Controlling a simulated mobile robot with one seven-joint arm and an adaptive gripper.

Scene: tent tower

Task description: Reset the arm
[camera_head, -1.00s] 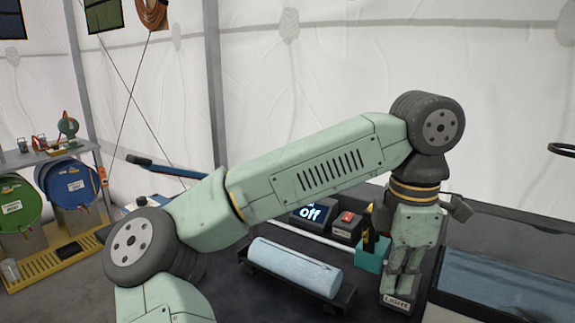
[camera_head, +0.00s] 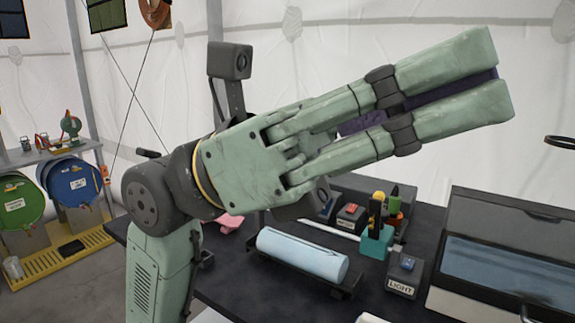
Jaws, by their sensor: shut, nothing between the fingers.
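My gripper (camera_head: 488,78) is large in the head view, raised above the dark workbench and close to the camera. Its two long green fingers lie close together and point to the upper right, with dark inner pads between them. It is shut and holds nothing. My arm is folded at the left, with the lower link upright and the wrist bent toward the right. My wrist and fingers hide part of the bench's back and the tent wall behind.
On the workbench (camera_head: 235,290) are a pale blue roll on a dark tray (camera_head: 300,252), a LIGHT switch box (camera_head: 404,272), a red-switch box (camera_head: 350,217), a teal pen holder (camera_head: 376,243) and a glass-topped case (camera_head: 505,262).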

